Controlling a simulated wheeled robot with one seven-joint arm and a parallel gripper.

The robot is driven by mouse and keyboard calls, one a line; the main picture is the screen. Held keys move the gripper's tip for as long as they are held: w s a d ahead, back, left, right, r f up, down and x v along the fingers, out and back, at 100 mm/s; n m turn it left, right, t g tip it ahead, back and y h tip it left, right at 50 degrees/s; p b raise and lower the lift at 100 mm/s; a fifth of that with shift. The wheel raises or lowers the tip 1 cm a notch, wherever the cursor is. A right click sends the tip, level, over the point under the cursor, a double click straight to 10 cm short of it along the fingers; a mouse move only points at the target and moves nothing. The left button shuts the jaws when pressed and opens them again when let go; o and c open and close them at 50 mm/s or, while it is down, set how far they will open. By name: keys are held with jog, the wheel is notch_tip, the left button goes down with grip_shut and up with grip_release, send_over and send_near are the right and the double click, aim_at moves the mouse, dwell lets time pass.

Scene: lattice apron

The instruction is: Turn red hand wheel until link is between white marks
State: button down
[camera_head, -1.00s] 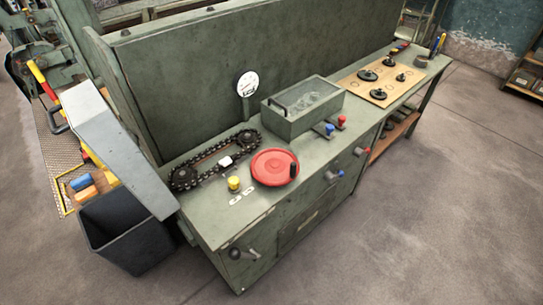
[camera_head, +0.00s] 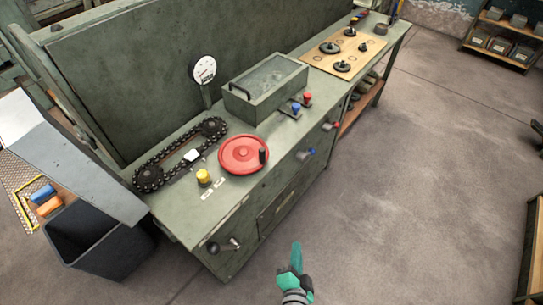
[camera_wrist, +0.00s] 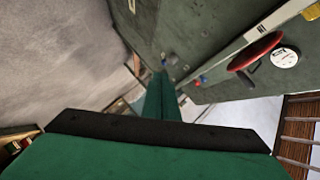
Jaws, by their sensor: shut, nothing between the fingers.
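The red hand wheel (camera_head: 235,153) lies flat on the green bench top, with a black upright handle (camera_head: 263,156) at its right rim. It also shows in the wrist view as a red disc (camera_wrist: 254,51) at upper right. Left of it, a black chain (camera_head: 150,184) runs round two sprockets. A white piece (camera_head: 193,156) sits at the chain's near run; I cannot make out a marked link or which marks are meant. My gripper (camera_head: 297,246) is shut and empty, in front of the bench, well apart from the wheel. Its green fingers (camera_wrist: 160,97) show in the wrist view.
A yellow button (camera_head: 204,177) and small white labels (camera_head: 213,190) are near the wheel. A grey-green box (camera_head: 265,88), blue and red knobs, and a gauge (camera_head: 204,69) stand nearby. A crank (camera_head: 223,246) juts from the bench front. Open floor lies to the right.

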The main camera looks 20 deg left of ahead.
jog(key=w+a+r+y, duration=0.3)
jog(key=w+r+y, duration=0.2)
jog(key=w+r, duration=0.4)
jog(key=w+a+r+y, duration=0.45)
jog(key=w+r, duration=0.25)
jog(key=w, duration=0.4)
jog(key=w+a+g, duration=0.1)
jog(key=w+a, duration=0.1)
jog(key=a, duration=0.6)
jog(key=shift+w+a+f+y, duration=0.2)
jog(key=shift+w+y, duration=0.2)
jog(key=shift+y, duration=0.05)
jog(key=shift+s+a, duration=0.3)
jog(key=shift+s, duration=0.6)
